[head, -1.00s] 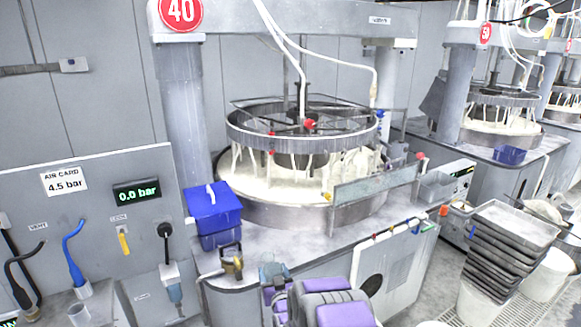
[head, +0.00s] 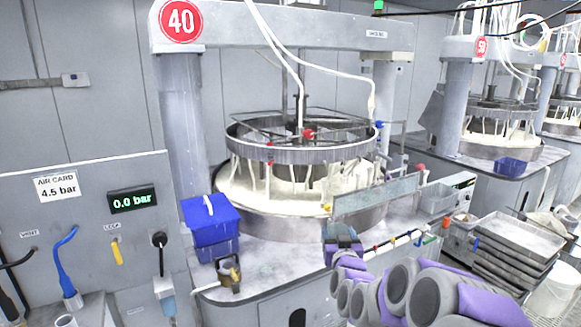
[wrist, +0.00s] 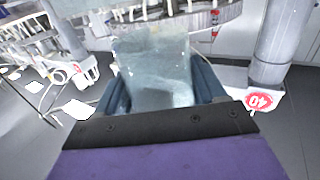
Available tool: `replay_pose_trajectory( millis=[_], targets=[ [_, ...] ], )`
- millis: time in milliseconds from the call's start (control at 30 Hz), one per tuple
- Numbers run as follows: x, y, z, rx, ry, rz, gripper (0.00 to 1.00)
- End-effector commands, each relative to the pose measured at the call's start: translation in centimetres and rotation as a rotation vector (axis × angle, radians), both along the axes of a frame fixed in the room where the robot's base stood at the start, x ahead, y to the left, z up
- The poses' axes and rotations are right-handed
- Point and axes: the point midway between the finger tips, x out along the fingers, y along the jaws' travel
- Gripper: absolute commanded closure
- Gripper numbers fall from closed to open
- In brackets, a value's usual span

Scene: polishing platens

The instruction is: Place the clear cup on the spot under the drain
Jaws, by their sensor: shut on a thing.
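My gripper (head: 343,240) is over the front of the machine marked 40, close to the splash panel, with its back toward the head camera. The wrist view shows my gripper (wrist: 160,95) shut on the clear cup (wrist: 152,65). The cup is see-through, pale and hazy, and sits between the two blue-grey fingers.
The round platen (head: 300,180) holds milky slurry. A clear splash panel (head: 375,197) stands right beside my gripper. A blue box (head: 211,217) and a brass padlock-like fitting (head: 229,272) sit on the grey ledge (head: 265,268). Stacked trays (head: 515,240) stand at right.

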Motion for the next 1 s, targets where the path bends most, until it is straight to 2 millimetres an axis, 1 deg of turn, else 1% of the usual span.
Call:
replay_pose_trajectory(
  millis=[67,133,167,233,267,300,367,500,600,700,833,1000],
  targets=[
    [-0.2,-0.4,0.6,0.000,-0.004,-0.004,0.65],
    [-0.4,-0.5,0.5,-0.001,-0.002,-0.005,0.65],
    [-0.5,-0.5,0.2,-0.001,-0.001,-0.006,0.65],
    [-0.8,-0.5,-1.0,-0.003,0.001,-0.008,0.65],
    [-1.0,-0.5,-1.8,-0.004,0.001,-0.010,0.65],
    [-1.3,-0.4,-3.1,-0.007,0.007,-0.010,0.65],
    [-2.1,-0.3,-5.0,-0.009,0.006,-0.011,0.65],
    [-4.2,-0.3,-9.5,-0.010,0.008,-0.012,0.65],
    [-5.8,-0.4,-11.9,-0.008,0.006,-0.010,0.65],
    [-7.1,-0.5,-13.7,-0.004,0.004,-0.009,0.65],
    [-8.0,-0.6,-14.8,-0.002,0.000,-0.006,0.65],
    [-8.3,-0.6,-15.1,0.000,0.000,-0.005,0.65]
  ],
)
